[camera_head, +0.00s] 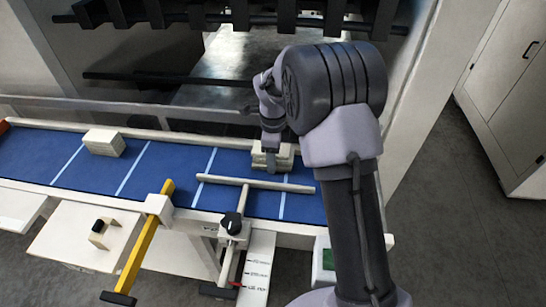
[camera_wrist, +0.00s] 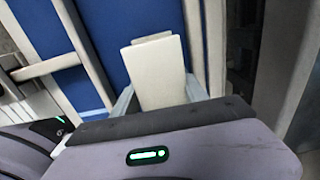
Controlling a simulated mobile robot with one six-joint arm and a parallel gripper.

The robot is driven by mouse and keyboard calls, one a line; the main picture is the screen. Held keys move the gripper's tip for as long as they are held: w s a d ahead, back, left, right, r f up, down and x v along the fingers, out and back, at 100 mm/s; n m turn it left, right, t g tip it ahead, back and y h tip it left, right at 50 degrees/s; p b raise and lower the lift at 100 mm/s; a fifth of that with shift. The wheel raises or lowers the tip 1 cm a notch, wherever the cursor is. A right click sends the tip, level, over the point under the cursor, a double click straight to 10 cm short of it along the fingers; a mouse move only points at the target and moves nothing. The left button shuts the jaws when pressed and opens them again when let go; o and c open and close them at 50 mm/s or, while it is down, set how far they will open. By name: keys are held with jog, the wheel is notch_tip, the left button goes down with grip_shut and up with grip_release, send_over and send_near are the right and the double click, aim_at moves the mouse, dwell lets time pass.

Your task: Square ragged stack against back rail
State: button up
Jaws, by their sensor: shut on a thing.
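A stack of pale cream slabs (camera_head: 285,158) sits on the blue bed (camera_head: 180,172) near its back edge, with its layers slightly uneven. My gripper (camera_head: 270,158) is down at this stack, shut on it; my wrist partly hides it. In the wrist view the top slab (camera_wrist: 153,75) lies between my fingers (camera_wrist: 160,98), and the edge of another slab (camera_wrist: 152,38) sticks out beyond it. A pale back rail (camera_head: 190,136) runs along the rear of the bed. Whether the stack touches the rail is hidden.
A pale T-shaped bar (camera_head: 255,183) lies across the bed just in front of my gripper. A yellow bar with a clamp (camera_head: 150,235) crosses the front edge. Dark machine fingers (camera_head: 200,14) hang above.

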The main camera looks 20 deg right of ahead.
jog(key=shift+f, duration=0.1)
jog(key=o, duration=1.5)
jog(key=shift+c, duration=0.2)
notch_tip(320, 180, up, 18)
jog(key=f+p, duration=0.1)
jog(key=p, duration=0.3)
jog(key=s+a+n+t+y+b, duration=0.1)
jog(key=s+a+n+t+b, duration=0.2)
jog(key=s+n+b, duration=1.05)
jog(key=s+a+f+n+t+b, duration=0.1)
jog(key=s+f+n, duration=0.1)
jog(key=s, duration=0.6)
jog(key=s+f+n+t+y, duration=0.1)
jog(key=s+f+n, duration=0.1)
jog(key=s+f, duration=0.3)
jog(key=s, duration=0.3)
jog(key=shift+a+f+t+b, duration=0.25)
jog(key=shift+a+t+b, duration=0.1)
jog(key=shift+t+b, duration=0.05)
